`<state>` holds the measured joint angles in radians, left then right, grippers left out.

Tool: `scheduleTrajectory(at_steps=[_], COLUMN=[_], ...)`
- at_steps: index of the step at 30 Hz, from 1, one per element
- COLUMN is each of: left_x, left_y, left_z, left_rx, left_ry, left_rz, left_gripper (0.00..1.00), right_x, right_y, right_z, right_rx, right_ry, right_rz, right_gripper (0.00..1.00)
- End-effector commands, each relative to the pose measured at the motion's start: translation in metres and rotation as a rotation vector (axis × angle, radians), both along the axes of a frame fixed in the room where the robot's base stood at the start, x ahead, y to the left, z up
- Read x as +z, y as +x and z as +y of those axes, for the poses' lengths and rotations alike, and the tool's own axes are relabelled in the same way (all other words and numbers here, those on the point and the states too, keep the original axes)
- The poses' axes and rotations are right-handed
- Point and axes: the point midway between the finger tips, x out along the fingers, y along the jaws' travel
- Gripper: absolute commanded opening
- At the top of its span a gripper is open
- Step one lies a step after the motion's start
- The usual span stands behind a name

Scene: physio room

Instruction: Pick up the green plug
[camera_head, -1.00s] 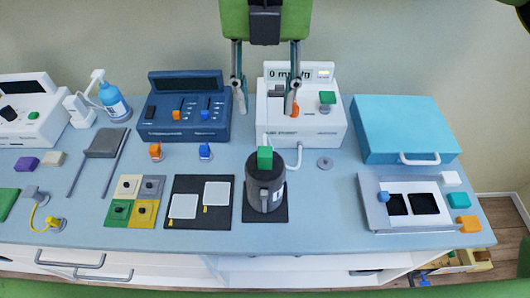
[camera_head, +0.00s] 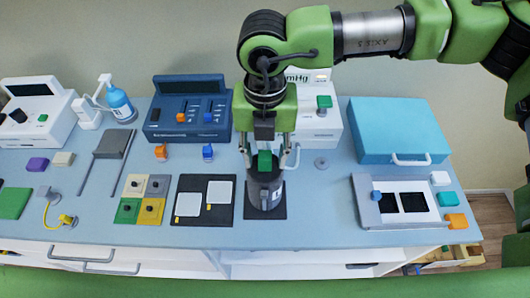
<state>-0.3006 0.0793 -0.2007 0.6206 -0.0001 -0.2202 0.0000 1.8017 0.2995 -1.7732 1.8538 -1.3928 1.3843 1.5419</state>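The green plug (camera_head: 264,161) is a small green block on top of a dark grey mug-like cylinder (camera_head: 266,191) with a handle. The cylinder stands on a dark square mat (camera_head: 279,211) near the counter's front edge. My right gripper (camera_head: 267,160) points down over the plug, with one finger to its left and one to its right. The fingers look apart from the plug, so the gripper is open. My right arm comes in from the right. My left gripper is out of view.
Behind the gripper stand a dark blue console (camera_head: 190,111) and a partly hidden white device (camera_head: 317,136). An orange plug (camera_head: 160,152) and a blue plug (camera_head: 207,152) stand left. A turquoise case (camera_head: 400,127) and a tray (camera_head: 371,214) are right.

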Motion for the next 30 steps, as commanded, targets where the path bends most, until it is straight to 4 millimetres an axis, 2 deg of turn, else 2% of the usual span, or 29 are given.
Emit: scheduleTrajectory(at_steps=[6,7,10,23,26,30], left_x=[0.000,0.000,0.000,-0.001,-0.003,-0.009], left_y=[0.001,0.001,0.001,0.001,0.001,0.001], left_z=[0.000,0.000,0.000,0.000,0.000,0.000], left_rx=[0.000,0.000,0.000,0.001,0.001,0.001], left_ry=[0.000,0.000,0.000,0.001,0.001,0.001], left_rz=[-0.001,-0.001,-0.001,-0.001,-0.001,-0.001], left_gripper=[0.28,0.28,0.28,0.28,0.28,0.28], right_x=[-0.002,-0.002,-0.002,0.001,0.007,0.024], right_y=[0.000,0.000,0.000,0.001,0.001,0.001], right_z=[0.000,0.000,0.000,0.000,0.000,0.001], right_rx=[0.000,0.000,0.000,0.000,0.000,0.001], right_ry=[0.000,0.000,0.000,0.000,0.001,0.003], right_rz=[-0.001,-0.001,-0.001,-0.002,-0.003,-0.004], right_gripper=[0.39,0.34,0.08,0.07,0.07,0.07])
